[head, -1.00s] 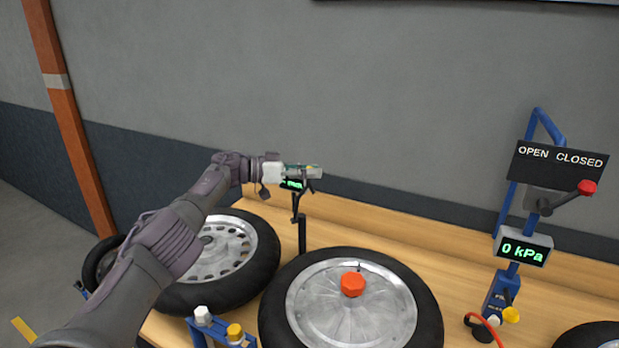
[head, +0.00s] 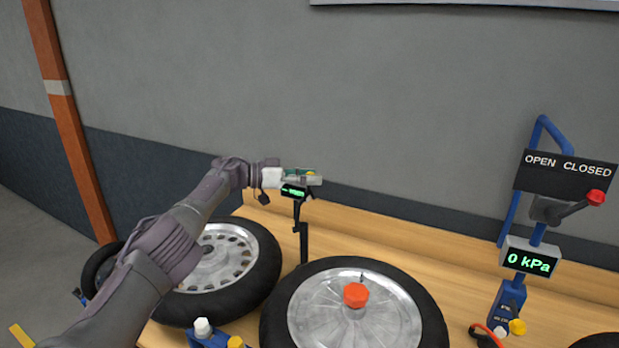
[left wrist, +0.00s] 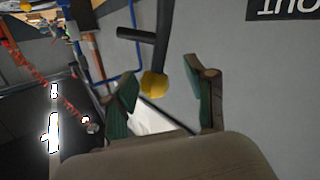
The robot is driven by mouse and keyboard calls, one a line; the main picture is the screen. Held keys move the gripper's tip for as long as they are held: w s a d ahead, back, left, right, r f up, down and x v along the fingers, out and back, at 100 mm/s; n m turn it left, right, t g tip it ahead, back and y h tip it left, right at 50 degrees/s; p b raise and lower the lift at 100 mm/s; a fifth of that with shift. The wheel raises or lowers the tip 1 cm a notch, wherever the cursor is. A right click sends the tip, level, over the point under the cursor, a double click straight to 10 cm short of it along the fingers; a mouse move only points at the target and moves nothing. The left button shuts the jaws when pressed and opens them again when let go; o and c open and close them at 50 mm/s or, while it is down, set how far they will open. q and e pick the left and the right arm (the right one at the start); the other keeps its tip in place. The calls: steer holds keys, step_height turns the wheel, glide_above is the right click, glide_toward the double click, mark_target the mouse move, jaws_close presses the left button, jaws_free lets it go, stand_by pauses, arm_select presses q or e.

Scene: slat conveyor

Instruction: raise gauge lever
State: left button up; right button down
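A yellow knob (left wrist: 153,84) on the end of a black lever bar (left wrist: 163,40) shows in the left wrist view. My left gripper (left wrist: 160,82) is open, with its green-padded fingers on either side of the knob in the picture. I cannot tell whether the knob is fully between them, and no grip shows. In the head view my left gripper (head: 312,179) is at a slim black post (head: 302,240) with a small green-lit gauge display (head: 294,191). The gripper hides most of the lever there. My right gripper is not in view.
A wheel with a red cap (head: 355,295) lies on the wooden bench (head: 400,250), with another wheel (head: 222,262) beneath my left arm. At right stands a blue post with an OPEN CLOSED sign (head: 566,174), a red-knobbed lever (head: 595,197) and a 0 kPa display (head: 528,261).

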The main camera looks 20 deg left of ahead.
arm_select(q)
steer(key=shift+s, duration=0.1)
steer(key=v, duration=1.2)
steer(key=shift+f, duration=0.1)
